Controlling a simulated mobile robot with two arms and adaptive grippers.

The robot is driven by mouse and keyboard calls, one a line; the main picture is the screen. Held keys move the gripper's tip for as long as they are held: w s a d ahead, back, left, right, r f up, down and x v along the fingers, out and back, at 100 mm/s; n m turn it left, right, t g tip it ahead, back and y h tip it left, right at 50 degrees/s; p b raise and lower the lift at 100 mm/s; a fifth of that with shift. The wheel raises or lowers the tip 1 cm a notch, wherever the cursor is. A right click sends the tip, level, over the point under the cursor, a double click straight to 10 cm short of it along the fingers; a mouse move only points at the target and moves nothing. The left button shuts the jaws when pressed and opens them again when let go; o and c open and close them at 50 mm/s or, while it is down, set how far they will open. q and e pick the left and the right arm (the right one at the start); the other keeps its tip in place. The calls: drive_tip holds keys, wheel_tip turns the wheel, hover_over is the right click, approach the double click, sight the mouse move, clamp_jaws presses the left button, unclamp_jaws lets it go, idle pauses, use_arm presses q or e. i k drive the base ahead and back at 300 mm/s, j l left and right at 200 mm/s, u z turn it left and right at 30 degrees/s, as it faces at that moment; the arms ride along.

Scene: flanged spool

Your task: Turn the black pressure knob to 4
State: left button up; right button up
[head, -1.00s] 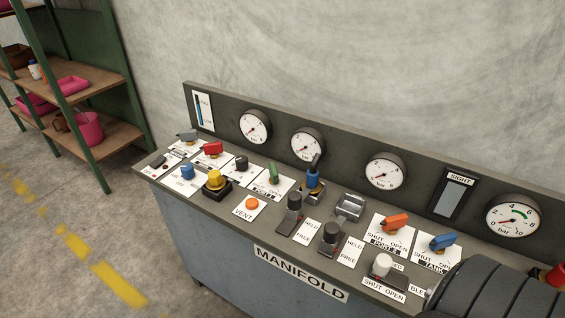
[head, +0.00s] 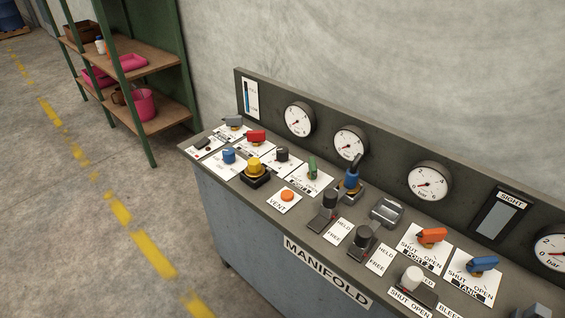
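A small black round knob (head: 282,154) stands on a white label plate in the back row of the manifold panel (head: 226,185), between the red lever (head: 256,136) and the green lever (head: 312,166). It is the likeliest pressure knob, but its scale is too small to read and its setting cannot be told. Two taller black handles, the left one (head: 330,199) and the right one (head: 364,238), stand by HELD and FREE labels. Neither of my grippers is in view.
A yellow knob (head: 254,170), a blue knob (head: 229,156) and an orange vent button (head: 287,196) sit close by. Several gauges line the backboard (head: 390,160). An orange lever (head: 431,236) and a blue lever (head: 482,264) are at right. Open floor (head: 70,240) lies left of the panel.

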sight(281, 151)
drive_tip(key=z, duration=0.6)
drive_tip(key=i+j+z, duration=0.2)
drive_tip(key=j+z, duration=0.25)
drive_tip(key=i+j+z, duration=0.1)
drive_tip(key=j+z, duration=0.85)
